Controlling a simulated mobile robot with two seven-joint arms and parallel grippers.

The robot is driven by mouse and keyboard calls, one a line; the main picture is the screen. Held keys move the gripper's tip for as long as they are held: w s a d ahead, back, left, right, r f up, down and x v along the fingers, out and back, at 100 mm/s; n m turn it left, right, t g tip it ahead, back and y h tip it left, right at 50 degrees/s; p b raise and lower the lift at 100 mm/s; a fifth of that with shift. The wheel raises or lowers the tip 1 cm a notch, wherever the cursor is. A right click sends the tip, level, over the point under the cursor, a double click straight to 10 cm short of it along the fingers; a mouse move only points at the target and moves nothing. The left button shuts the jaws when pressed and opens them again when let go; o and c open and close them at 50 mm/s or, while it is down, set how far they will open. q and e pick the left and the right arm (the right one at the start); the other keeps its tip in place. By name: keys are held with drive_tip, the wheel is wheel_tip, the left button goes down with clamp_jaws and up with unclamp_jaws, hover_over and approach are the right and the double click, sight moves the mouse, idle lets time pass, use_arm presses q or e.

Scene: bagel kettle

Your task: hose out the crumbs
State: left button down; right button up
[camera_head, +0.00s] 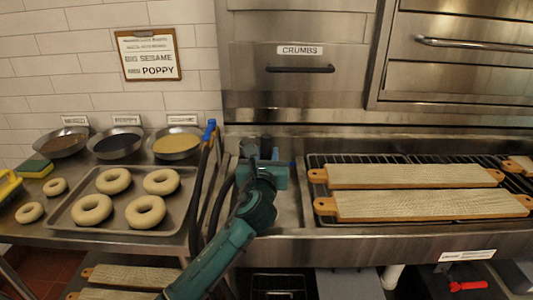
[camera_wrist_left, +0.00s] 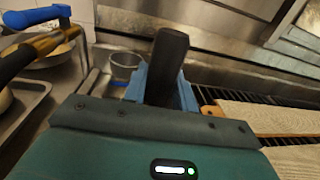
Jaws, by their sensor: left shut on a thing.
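My left gripper (camera_head: 262,168) is over the narrow steel sink strip left of the rack. It is shut on a dark, rounded bar-like piece that looks like the hose nozzle (camera_wrist_left: 170,55), which stands up between the blue fingers. A black hose (camera_head: 198,190) hangs from the tap with a blue lever (camera_head: 209,130); the tap also shows in the left wrist view (camera_wrist_left: 38,18). The steel drawer front labelled CRUMBS (camera_head: 300,90) is shut, with a black handle, above and behind the gripper. No crumbs can be made out. My right gripper is out of view.
Left of my arm, a tray (camera_head: 70,222) holds several bagels, with seed bowls (camera_head: 178,143) behind it. A small metal cup or strainer (camera_wrist_left: 125,66) sits beyond the gripper.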

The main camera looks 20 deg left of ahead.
use_arm(q)
drive_tip(key=shift+s+d+r+b, duration=0.1)
drive_tip(key=shift+s+d+b, duration=0.2)
drive_tip(key=shift+s, duration=0.9)
drive_tip(key=shift+s+d+r+b, duration=0.15)
drive_tip(key=shift+s+d, duration=0.2)
drive_tip(key=shift+s, duration=0.8)
drive_tip(key=shift+w+a+f+p, duration=0.1)
drive_tip(key=shift+w+a+p, duration=0.15)
drive_tip(key=shift+w, duration=0.9)
drive_tip(key=shift+w+a+p, duration=0.1)
drive_tip(key=shift+w+a, duration=0.3)
drive_tip(key=shift+w, duration=0.75)
drive_tip(key=shift+w+a+f+p, duration=0.1)
drive_tip(key=shift+w+a+p, duration=0.15)
drive_tip(key=shift+w, duration=0.9)
drive_tip(key=shift+a, duration=0.1)
